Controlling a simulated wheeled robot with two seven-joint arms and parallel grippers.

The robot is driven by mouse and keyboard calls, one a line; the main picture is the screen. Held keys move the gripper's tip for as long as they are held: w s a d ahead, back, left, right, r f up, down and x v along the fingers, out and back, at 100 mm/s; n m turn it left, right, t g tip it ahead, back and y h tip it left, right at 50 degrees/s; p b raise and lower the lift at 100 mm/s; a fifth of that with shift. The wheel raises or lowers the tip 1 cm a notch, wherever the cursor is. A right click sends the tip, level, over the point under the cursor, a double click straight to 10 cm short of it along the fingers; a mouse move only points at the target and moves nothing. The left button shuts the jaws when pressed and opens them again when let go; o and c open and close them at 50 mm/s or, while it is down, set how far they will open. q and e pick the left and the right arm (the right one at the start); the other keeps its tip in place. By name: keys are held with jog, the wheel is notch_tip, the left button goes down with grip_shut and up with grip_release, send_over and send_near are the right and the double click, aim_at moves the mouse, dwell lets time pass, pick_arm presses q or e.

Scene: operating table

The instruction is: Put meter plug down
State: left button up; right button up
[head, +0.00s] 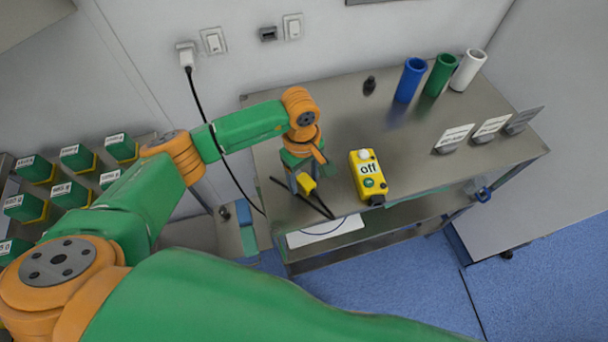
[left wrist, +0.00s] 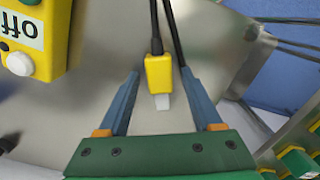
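The yellow meter plug (left wrist: 158,75), with a pale tip and dark cable, lies between the fingers of my left gripper (left wrist: 160,86) in the left wrist view. Gaps show on both sides, so the fingers are open and apart from it. In the head view the plug (head: 307,185) is near the front left of the metal table (head: 335,135), just below my left gripper (head: 303,178). Whether it rests fully on the table is hard to tell. The yellow meter (head: 368,182), labelled "off", stands to its right; it also shows in the left wrist view (left wrist: 50,15). My right gripper is out of view.
Blue (head: 410,80), green (head: 439,75) and white (head: 468,70) tubes stand at the back right. Small label signs (head: 454,138) stand at the right. A dark small object (head: 369,86) stands at the back. Green boxes (head: 77,156) fill a rack at the left. The table's middle is clear.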

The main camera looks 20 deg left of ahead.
aim_at(304, 178)
pick_arm(q)
jog(key=shift+r+p, duration=0.35)
jog(key=shift+p, duration=0.05)
jog(key=shift+r+p, duration=0.75)
jog(key=shift+p, duration=0.15)
jog(key=shift+w+r+b, duration=0.1)
jog(key=shift+r+b, duration=0.3)
jog(key=shift+b, duration=0.55)
notch_tip(304, 178, up, 10)
jog(key=b, duration=0.2)
jog(key=shift+a+b, duration=0.25)
jog(key=shift+b, duration=0.05)
